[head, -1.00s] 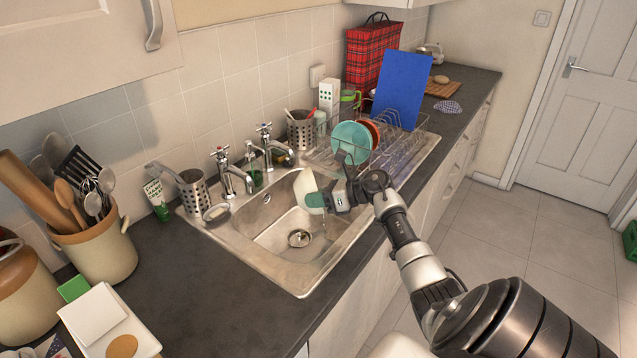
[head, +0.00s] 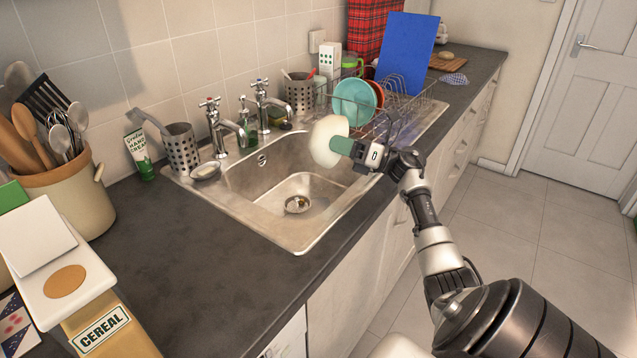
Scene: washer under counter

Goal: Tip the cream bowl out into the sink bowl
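My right gripper (head: 345,146) is shut on the cream bowl (head: 325,141) at its right side. The bowl is tilted steeply on its side, above the right end of the sink bowl (head: 252,184). Its round outer face shows, and its inside is hidden from me. The steel sink bowl has a dark drain (head: 297,204) in its floor, and I see no load in it. Most of the gripper's fingers are hidden behind the green pad and the bowl. My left gripper is not in view.
Two taps (head: 219,128) stand behind the sink. A dish rack (head: 402,112) with a teal plate (head: 354,102) and a blue board (head: 405,62) is just beyond the bowl. A soap dish (head: 206,171) is on the sink's left rim.

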